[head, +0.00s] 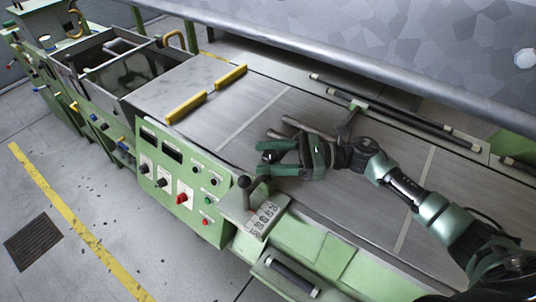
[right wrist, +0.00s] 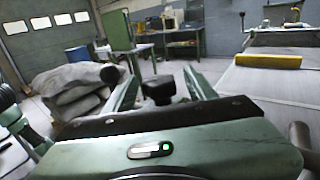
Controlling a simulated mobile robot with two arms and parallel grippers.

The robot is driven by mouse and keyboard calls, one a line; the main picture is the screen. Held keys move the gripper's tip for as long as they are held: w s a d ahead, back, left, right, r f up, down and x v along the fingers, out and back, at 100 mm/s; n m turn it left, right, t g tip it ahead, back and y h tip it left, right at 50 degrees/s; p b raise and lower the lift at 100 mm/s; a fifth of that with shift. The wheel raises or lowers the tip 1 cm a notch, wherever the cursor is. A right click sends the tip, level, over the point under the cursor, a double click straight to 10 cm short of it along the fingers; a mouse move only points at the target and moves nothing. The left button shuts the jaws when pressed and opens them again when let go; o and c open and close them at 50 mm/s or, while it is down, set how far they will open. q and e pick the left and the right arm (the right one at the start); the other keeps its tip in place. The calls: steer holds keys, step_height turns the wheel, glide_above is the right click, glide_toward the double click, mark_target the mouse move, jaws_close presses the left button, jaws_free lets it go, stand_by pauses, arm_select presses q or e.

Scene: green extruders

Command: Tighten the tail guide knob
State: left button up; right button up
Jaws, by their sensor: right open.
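My right gripper (head: 261,157) is open above the near side of the grey conveyor bed, its fingers pointing left. In the right wrist view its two green fingers (right wrist: 162,80) stand apart. A black knob (right wrist: 158,91) shows between them; I cannot tell whether either finger touches it. In the head view the fingers mostly hide it. A grey metal guide bar (head: 291,123) lies just behind the gripper, and a grey bar also shows at the lower right of the wrist view (right wrist: 299,136). My left gripper is not in view.
A dark ball-topped lever (head: 244,183) stands close to the fingertips; a black ball shows left of them in the wrist view (right wrist: 109,73). The green control panel (head: 178,184) is at left. Yellow bars (head: 187,107) lie on the bed. A large grey cover (head: 380,45) hangs behind.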

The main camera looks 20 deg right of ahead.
jaws_close()
steer(key=shift+m+t, duration=0.3)
steer(key=shift+t, duration=0.2)
steer(key=shift+m+t+h, duration=0.4)
steer(key=shift+m+t, duration=0.1)
steer(key=shift+t, duration=0.2)
steer(key=m+t+h, duration=0.1)
steer(key=m+t, duration=0.1)
steer(key=t, duration=0.1)
steer(key=shift+h, duration=0.3)
steer(key=m+t+h+p, duration=0.1)
steer(key=m+t+h, duration=0.1)
steer(key=t, duration=0.1)
steer(key=shift+w+r+m+h+p, duration=0.1)
steer(key=shift+m+h+p, duration=0.3)
steer(key=shift+d+m+t+h+p, duration=0.1)
steer(key=shift+m+t+h+p, duration=0.2)
steer(key=shift+m+t+h, duration=0.25)
